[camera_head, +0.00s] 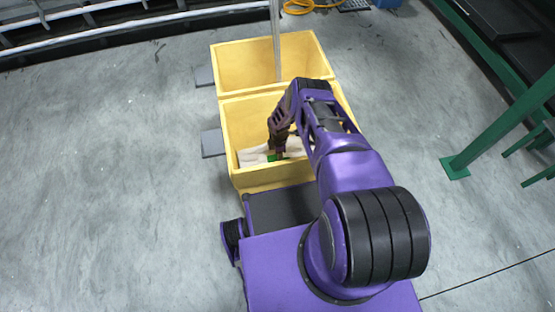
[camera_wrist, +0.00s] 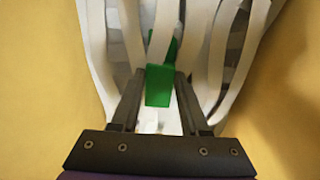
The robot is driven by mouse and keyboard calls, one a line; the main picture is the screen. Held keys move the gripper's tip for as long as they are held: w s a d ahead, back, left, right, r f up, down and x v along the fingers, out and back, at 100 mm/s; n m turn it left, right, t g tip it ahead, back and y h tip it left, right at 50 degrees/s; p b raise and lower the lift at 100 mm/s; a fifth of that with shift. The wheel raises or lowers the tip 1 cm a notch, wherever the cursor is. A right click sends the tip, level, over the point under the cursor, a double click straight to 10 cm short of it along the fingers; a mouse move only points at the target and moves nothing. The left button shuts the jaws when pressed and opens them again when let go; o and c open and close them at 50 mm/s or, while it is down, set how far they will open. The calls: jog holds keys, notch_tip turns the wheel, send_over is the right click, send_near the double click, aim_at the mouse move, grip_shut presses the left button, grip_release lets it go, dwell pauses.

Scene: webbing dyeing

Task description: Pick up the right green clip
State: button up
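A green clip (camera_wrist: 159,86) lies between the two fingers of my gripper (camera_wrist: 160,80) in the wrist view. The fingers stand apart, one on each side of it. Whether they touch it is hard to tell. More green (camera_wrist: 172,48) shows just beyond it, partly covered by white webbing; I cannot tell if this is a second clip. In the head view my gripper (camera_head: 279,150) reaches down into the near yellow bin, and a bit of green (camera_head: 272,158) shows by its tip. My arm hides part of the bin's right side.
White webbing strips (camera_wrist: 101,45) hang and lie around the clip. The near yellow bin (camera_head: 228,135) has walls close on both sides of my gripper. A second yellow bin (camera_head: 232,65) stands behind it. A green post (camera_head: 490,130) stands to the right; the floor at left is clear.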

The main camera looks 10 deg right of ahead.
grip_shut()
jog(key=shift+r, duration=0.4)
jog(key=s+r+m+p, duration=0.25)
jog(key=r+m, duration=0.25)
jog(key=r, duration=0.9)
jog(key=s+r+m+p, duration=0.25)
jog(key=r+m, duration=0.25)
jog(key=r, duration=0.9)
jog(key=s+r+m+p, duration=0.2)
jog(key=s+r+m, duration=0.5)
jog(key=r, duration=0.4)
jog(key=shift+s+a+r+m, duration=0.15)
jog(key=shift+a+r+m, duration=0.3)
jog(key=shift+m, duration=0.15)
